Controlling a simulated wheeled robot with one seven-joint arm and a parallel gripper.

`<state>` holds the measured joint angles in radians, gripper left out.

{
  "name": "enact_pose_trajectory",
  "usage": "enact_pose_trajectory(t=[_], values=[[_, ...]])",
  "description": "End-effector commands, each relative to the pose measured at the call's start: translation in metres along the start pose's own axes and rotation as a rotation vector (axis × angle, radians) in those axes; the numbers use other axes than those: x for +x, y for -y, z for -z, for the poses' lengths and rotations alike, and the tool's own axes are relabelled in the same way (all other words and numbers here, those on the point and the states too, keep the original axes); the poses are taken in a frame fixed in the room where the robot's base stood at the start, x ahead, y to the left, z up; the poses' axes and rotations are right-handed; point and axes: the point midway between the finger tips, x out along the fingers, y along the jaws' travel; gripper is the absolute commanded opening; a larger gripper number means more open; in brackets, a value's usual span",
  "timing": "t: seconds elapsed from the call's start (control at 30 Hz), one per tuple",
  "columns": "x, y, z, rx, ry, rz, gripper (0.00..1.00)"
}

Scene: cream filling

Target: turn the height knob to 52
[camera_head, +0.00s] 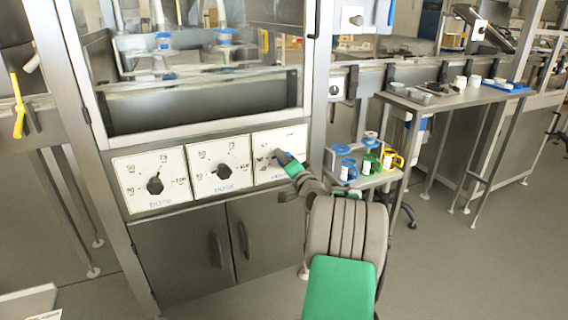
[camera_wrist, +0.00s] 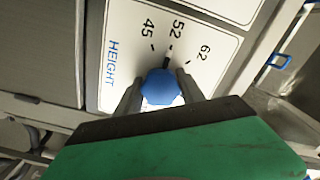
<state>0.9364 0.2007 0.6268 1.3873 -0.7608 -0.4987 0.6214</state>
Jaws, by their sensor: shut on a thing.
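The height dial (camera_wrist: 215,60) is a white plate with the blue word HEIGHT and the numbers 45, 52 and 62. Its blue knob (camera_wrist: 160,88) sits between the two grey fingers of my gripper (camera_wrist: 160,92), which is shut on it. A dark pointer (camera_wrist: 166,63) sticks out from the knob toward the tick by 52, between the 45 and 62 ticks. In the head view the height dial (camera_head: 297,136) is the rightmost of three, and my gripper (camera_head: 282,160) is at it. My gripper and arm hide part of that dial.
Two more white dials with black knobs, a left one (camera_head: 152,182) and a middle one (camera_head: 222,170), are beside it. Cabinet doors (camera_head: 190,250) with handles are below. A small cart (camera_head: 375,180) with colored mugs stands close on the right.

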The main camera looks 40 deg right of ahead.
Motion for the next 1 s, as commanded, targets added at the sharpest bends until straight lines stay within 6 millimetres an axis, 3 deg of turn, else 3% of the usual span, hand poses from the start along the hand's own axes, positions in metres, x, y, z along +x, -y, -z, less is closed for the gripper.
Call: enact_pose_trajectory(t=[0.33,0.37,0.6,0.87,1.0], values=[[0.0,-0.001,-0.001,-0.001,0.002,-0.002,0.06],[0.0,-0.001,-0.001,-0.001,0.002,-0.002,0.47],[0.0,-0.001,0.0,-0.001,0.001,-0.001,0.66],[-0.001,0.0,0.0,-0.001,0.0,-0.001,0.68],[-0.017,0.002,0.003,0.0,-0.002,-0.002,0.68]])
